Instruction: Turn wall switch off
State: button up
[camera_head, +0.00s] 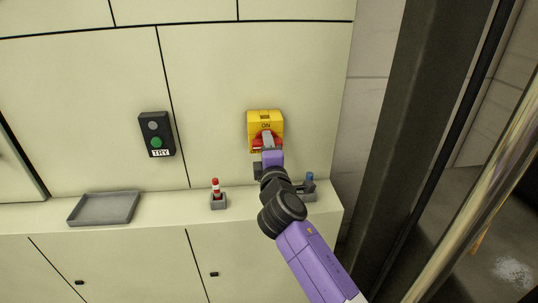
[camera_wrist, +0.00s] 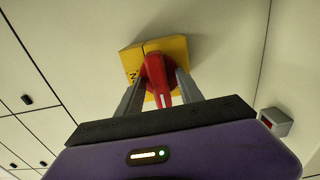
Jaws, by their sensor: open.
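The wall switch is a yellow box (camera_head: 265,117) marked "ON" with a red handle (camera_head: 257,144), mounted on the pale wall panel. My gripper (camera_head: 267,143) is in front of the switch and hides part of the handle in the head view. In the wrist view, the yellow box (camera_wrist: 180,46) and the red handle (camera_wrist: 156,75) are straight ahead. My gripper (camera_wrist: 160,92) is open there, with one grey finger on each side of the handle. Whether either finger touches the handle I cannot tell.
A black control box (camera_head: 156,134) with a green button and a "TRY" label is on the wall to the left. The ledge below holds a grey tray (camera_head: 104,208), a red-and-white item (camera_head: 216,188) and a blue-topped item (camera_head: 310,180). A dark post (camera_head: 425,110) stands at right.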

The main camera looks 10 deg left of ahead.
jog(key=v, duration=0.6)
jog(key=shift+s, duration=0.35)
jog(key=shift+r, duration=0.1)
